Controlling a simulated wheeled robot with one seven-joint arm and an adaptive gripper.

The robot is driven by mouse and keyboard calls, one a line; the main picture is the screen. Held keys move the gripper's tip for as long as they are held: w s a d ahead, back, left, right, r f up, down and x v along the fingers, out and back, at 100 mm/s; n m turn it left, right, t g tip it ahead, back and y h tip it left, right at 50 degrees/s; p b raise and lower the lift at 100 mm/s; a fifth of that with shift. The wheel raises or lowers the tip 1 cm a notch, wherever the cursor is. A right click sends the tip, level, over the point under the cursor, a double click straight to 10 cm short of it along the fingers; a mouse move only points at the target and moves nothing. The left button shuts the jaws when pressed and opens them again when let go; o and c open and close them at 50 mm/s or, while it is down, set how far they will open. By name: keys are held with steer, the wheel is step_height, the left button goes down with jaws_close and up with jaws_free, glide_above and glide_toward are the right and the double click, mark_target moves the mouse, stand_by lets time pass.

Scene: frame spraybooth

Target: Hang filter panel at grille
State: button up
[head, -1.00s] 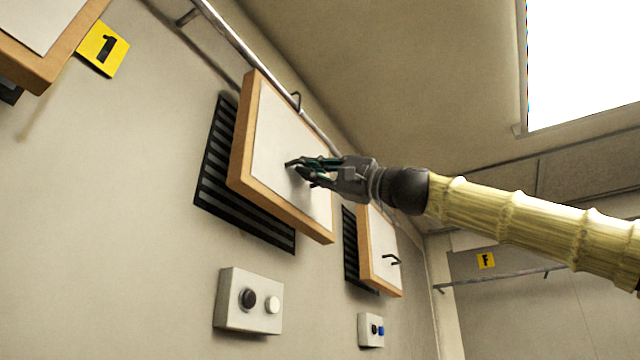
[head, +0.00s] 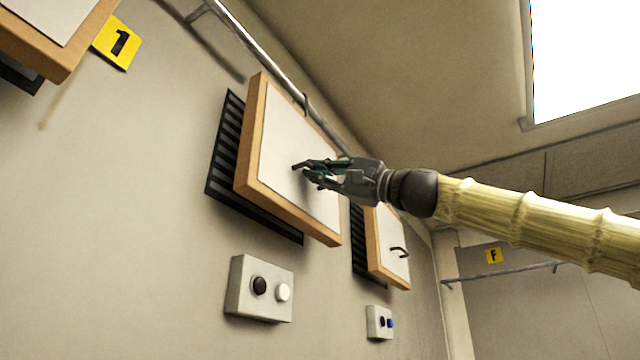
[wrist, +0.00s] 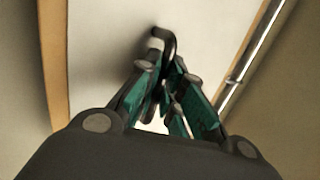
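The filter panel (head: 290,150), a white sheet in a wooden frame, is in front of the black slatted grille (head: 225,150) and covers most of it. A small dark hook (head: 305,101) at its top edge overlaps the rail in the head view; I cannot tell if it bears on it. My gripper (head: 308,172) is at the panel's face, its fingers closed about the dark handle. In the wrist view the bent handle (wrist: 163,40) runs down between the fingertips (wrist: 165,80), and the white face (wrist: 110,60) fills the middle. The handle's lower part is hidden by the fingers.
A metal rail (head: 262,53) runs along the wall above the panel. A second framed panel (head: 387,240) is beyond, by another grille (head: 362,262). A button box (head: 262,288) is below. A yellow sign 1 (head: 118,43) and another panel (head: 45,65) are at upper left.

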steer(key=o, duration=0.5)
steer(key=v, duration=1.2)
